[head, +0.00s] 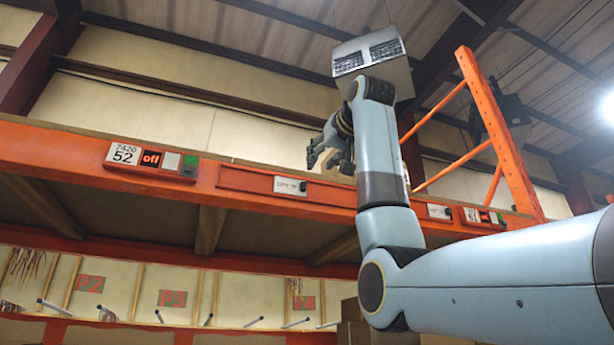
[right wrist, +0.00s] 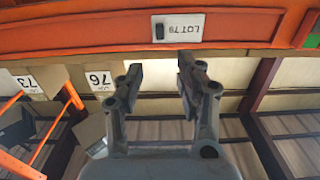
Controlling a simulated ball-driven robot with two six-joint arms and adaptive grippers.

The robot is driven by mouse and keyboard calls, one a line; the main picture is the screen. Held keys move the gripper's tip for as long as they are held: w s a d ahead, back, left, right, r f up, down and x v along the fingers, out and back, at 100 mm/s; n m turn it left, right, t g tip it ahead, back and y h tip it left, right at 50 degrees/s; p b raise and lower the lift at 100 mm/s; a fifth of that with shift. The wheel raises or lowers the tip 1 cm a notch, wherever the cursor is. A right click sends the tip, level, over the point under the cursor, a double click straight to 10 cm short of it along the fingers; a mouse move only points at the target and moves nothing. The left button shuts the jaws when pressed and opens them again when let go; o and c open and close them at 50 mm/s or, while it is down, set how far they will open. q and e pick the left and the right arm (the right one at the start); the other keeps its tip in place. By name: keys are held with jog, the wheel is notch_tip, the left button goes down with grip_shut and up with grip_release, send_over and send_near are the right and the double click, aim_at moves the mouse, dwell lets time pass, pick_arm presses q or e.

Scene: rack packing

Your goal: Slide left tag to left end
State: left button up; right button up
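The left tag (head: 290,186) is a small white label with a dark knob at its right end, on the orange rack beam (head: 60,150). It sits in a long recessed strip, right of the strip's left end. A second white tag (head: 439,211) is farther right. My right gripper (head: 335,150) is above the beam near the left tag. In the right wrist view, the gripper (right wrist: 158,70) is open and empty, its fingers apart. A tag reading LOT79 (right wrist: 178,27) appears upside down beyond the fingertips, with no contact visible. My left gripper is out of view.
A 52 label with a red "off" display (head: 151,158) and green button is left of the strip. Another such unit (head: 482,216) is at the right. An orange upright frame (head: 490,110) rises at the right. Cartons (head: 352,325) are below the beam.

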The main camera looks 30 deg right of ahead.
aim_at(304, 182)
jog(key=p+x, duration=0.5)
jog(key=x, duration=0.6)
jog(key=shift+r, duration=0.1)
jog(key=shift+c, duration=0.2)
grip_shut()
